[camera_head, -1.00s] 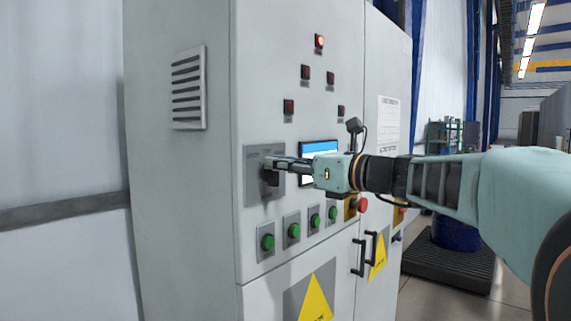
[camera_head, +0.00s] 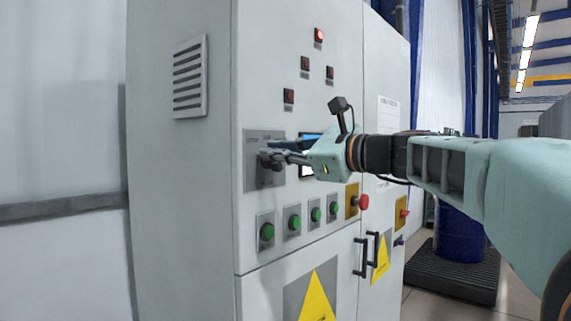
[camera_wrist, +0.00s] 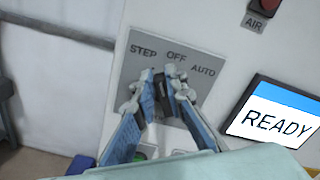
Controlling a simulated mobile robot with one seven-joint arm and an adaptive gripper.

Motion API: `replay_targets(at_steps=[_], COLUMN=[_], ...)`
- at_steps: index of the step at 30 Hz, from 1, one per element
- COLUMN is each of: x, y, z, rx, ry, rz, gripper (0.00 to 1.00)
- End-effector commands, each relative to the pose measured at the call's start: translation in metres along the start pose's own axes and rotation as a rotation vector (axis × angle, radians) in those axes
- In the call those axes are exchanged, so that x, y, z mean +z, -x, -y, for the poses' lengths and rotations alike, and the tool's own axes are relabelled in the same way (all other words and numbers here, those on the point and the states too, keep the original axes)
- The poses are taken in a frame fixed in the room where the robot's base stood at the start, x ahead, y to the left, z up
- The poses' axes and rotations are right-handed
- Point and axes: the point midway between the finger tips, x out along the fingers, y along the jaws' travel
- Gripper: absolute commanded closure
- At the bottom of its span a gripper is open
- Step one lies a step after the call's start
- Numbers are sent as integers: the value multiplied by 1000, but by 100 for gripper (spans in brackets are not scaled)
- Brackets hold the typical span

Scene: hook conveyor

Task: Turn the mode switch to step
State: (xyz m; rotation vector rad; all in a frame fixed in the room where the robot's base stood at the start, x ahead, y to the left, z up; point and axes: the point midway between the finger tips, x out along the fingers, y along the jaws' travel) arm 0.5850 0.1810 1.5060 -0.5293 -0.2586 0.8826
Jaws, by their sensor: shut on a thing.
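The mode switch has a grey plate (camera_wrist: 138,64) lettered STEP, OFF and AUTO from left to right in the wrist view. The plate also shows in the head view (camera_head: 253,142), on the front of the grey cabinet. My gripper (camera_wrist: 164,82) is shut on the dark switch knob (camera_wrist: 163,97), with a blue finger on either side of it. In the head view my gripper (camera_head: 268,160) reaches the plate from the right. The fingers hide much of the knob, and I cannot tell which word it points to.
A screen reading READY (camera_wrist: 283,120) is right of the plate. Several green buttons (camera_head: 267,231) sit below, with a red button (camera_head: 362,202) to their right. Red lamps (camera_head: 319,35) are above. Door handles (camera_head: 362,255) stick out lower right.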

Motion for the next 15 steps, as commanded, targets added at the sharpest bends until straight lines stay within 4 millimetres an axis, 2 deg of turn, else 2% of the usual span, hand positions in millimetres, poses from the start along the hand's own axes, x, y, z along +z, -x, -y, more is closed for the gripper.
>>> replay_targets(at_steps=[6,15], x=[-2,-1], y=[0,0], z=[-5,-6], rx=[0,1], ry=[132,220], rz=[1,1], gripper=[100,100])
